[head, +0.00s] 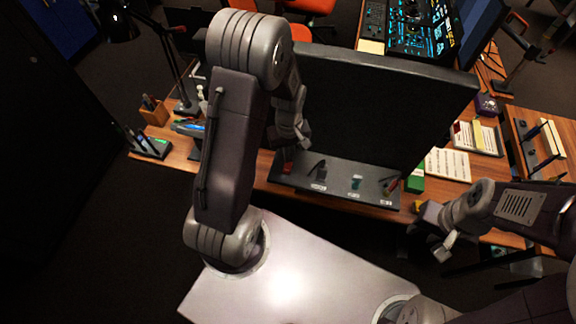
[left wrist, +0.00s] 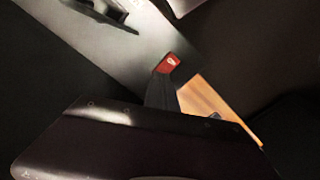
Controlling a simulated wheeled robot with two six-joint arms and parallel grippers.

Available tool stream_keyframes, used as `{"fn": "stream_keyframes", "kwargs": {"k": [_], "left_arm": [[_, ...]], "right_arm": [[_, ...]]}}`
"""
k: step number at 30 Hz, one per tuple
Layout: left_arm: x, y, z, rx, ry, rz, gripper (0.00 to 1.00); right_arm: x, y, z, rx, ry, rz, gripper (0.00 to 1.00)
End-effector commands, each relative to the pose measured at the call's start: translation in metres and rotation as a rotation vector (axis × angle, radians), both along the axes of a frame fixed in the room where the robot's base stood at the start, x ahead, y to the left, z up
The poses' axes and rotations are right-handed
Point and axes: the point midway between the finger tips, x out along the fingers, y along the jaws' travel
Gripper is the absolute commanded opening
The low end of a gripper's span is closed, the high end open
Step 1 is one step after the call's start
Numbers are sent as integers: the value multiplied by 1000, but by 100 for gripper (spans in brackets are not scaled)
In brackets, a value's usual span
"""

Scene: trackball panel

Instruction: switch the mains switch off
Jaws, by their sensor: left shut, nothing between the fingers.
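The mains switch, a red rocker with a pale mark (left wrist: 167,63), shows in the left wrist view at the end of the grey panel. In the head view its red patch (head: 287,168) is at the left end of the panel (head: 330,185), partly hidden by my left gripper. My left gripper (head: 290,155) is shut and empty, pointing down at the switch. In the left wrist view its dark fingers (left wrist: 160,92) end right at the red rocker; whether they touch is unclear. The rocker's tilt cannot be told. My right gripper (head: 440,232) hangs at the right, away from the panel, its jaws unclear.
The panel also carries a dark lever (head: 319,169), a teal knob (head: 356,182) and a red-and-green item at its right end. A large black monitor (head: 370,110) rises directly behind it. A green box (head: 415,180) and papers (head: 448,164) lie to the right.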

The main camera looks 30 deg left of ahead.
Motion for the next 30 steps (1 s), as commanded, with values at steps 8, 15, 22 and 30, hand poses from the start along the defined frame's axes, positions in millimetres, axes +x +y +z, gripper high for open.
{"fn": "stream_keyframes", "kwargs": {"k": [8, 15, 22, 30], "left_arm": [[0, 0, 0, 0, 0, 0, 0], [0, 0, -1, 0, 0, 0, 0], [0, 0, -5, 0, 0, 0, 0], [0, 0, -9, 0, 0, 0, 0]], "right_arm": [[0, 0, 0, 0, 0, 0, 36], [0, 0, -1, 0, 0, 0, 36], [0, 0, -4, 0, 0, 0, 36], [0, 0, -7, 0, 0, 0, 36]]}}
